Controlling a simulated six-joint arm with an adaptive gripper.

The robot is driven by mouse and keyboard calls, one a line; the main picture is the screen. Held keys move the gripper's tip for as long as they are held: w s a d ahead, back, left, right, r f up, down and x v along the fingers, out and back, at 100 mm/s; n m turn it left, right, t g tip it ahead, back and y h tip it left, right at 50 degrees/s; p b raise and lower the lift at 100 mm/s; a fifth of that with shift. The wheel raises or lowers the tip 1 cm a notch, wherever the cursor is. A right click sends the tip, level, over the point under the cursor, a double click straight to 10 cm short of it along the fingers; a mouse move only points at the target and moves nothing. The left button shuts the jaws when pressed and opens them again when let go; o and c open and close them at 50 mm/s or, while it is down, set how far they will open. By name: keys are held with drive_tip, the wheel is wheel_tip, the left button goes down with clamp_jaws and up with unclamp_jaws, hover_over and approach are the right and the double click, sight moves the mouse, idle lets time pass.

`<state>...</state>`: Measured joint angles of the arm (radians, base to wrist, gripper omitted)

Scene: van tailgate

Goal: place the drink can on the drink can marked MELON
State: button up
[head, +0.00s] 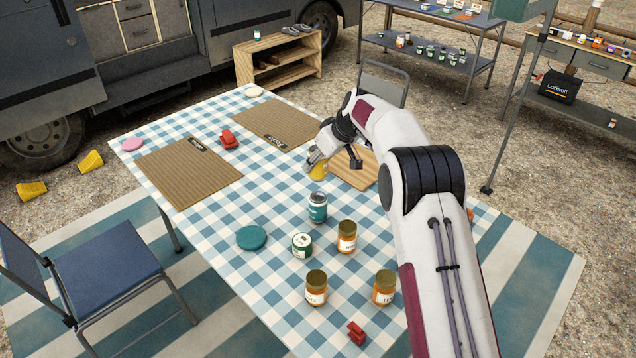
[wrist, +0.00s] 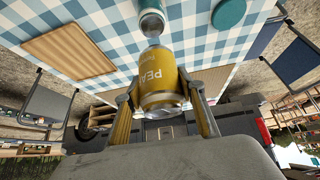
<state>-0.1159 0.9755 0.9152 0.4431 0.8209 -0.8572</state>
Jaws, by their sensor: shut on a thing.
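My gripper (head: 319,160) is shut on a yellow drink can (head: 318,171), held over the checked table near the wooden board. In the wrist view the yellow can (wrist: 160,82) sits between both fingers (wrist: 163,104), with lettering starting "PEA" readable. A teal drink can (head: 317,208) with a silver top stands upright on the cloth, nearer the camera than the held can. In the wrist view the teal can (wrist: 152,20) shows just beyond the held can, apart from it as far as I can tell. I cannot read its marking.
Several orange jars (head: 347,237), a green-and-white tin (head: 302,245) and a teal disc (head: 251,237) stand or lie near the teal can. A wooden board (head: 357,172) and brown mats (head: 190,174) lie farther back. A red clip (head: 357,333) lies at the front.

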sight(320, 178)
drive_tip(key=shift+f, duration=0.95)
drive_tip(key=shift+f, duration=0.1)
drive_tip(key=shift+f, duration=2.4)
drive_tip(key=shift+f, duration=0.15)
drive_tip(key=o, duration=0.9)
drive_tip(key=shift+v, duration=6.15)
